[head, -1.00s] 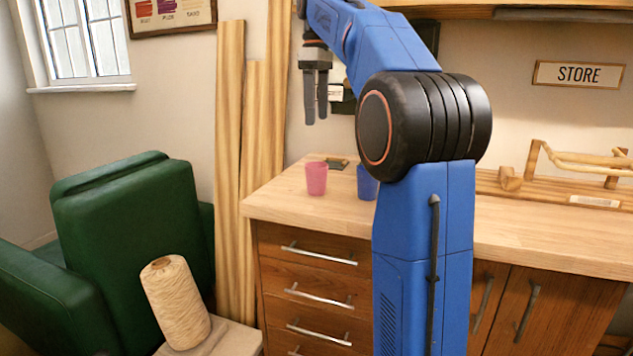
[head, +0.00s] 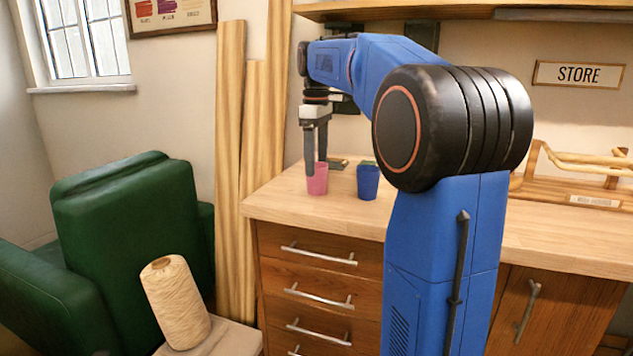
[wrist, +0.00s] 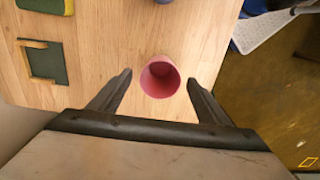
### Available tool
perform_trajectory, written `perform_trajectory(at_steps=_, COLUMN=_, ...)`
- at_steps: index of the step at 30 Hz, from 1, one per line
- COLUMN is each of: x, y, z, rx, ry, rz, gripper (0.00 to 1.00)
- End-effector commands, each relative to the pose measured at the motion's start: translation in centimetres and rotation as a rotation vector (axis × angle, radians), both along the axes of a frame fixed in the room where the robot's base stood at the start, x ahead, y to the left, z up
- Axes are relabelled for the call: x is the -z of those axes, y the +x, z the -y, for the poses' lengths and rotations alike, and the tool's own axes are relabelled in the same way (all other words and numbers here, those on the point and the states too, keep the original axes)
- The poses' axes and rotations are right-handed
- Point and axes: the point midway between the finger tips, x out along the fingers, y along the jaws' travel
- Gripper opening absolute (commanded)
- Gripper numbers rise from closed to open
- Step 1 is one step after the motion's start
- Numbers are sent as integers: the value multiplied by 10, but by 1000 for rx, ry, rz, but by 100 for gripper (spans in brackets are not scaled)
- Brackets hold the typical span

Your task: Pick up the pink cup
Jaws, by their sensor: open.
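The pink cup (head: 317,181) stands upright on the wooden counter near its left end. My gripper (head: 316,170) points down over it, with the fingertips at about the height of the cup's rim in the head view. In the wrist view the pink cup (wrist: 160,78) shows its open mouth, and it looks empty. My gripper (wrist: 160,85) is open, with one finger on each side of the cup and a visible gap on both sides. I cannot tell exactly how far down the fingertips reach.
A blue cup (head: 368,182) stands just right of the pink cup. A small dark framed pad (wrist: 44,62) lies on the counter (head: 300,205). A green armchair (head: 125,230) and a thread cone (head: 175,300) are at the left. Wooden boards (head: 231,150) lean by the counter.

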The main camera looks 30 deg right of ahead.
Motion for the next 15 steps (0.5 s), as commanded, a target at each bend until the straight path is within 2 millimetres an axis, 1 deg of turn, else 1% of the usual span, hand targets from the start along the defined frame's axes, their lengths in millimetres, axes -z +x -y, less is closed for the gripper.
perform_trajectory(at_steps=1, x=8, y=-1, z=-1, rx=0, ry=0, rz=-1, gripper=71)
perform_trajectory(at_steps=3, x=16, y=-1, z=-1, rx=0, ry=1, rz=-2, gripper=71)
perform_trajectory(at_steps=6, x=25, y=-1, z=0, rx=0, ry=0, rz=0, gripper=71)
perform_trajectory(at_steps=9, x=28, y=-1, z=0, rx=0, ry=0, rz=0, gripper=71)
perform_trajectory(at_steps=15, x=28, y=0, z=0, rx=0, ry=-1, rz=1, gripper=71)
